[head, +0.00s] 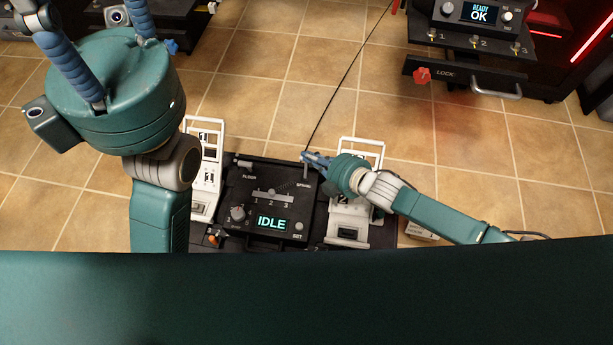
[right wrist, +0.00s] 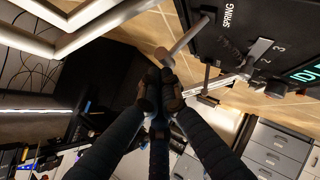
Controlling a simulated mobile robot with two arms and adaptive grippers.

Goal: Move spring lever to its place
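The spring lever (head: 305,171) is a short grey rod at the top right corner of the black control panel (head: 235,205), by the SPRING label. It also shows in the right wrist view (right wrist: 187,36), with its end at my fingertips. My right gripper (head: 308,158) is at this lever, reaching in from the right.
The panel has a display reading IDLE (head: 271,222), a numbered 1-2-3 slider (head: 272,192), a knob (head: 238,213) and a FLOUR lever (head: 244,163). White frames (head: 207,150) stand on both sides. A READY OK machine (head: 478,15) is at the upper right. Tiled floor lies beyond.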

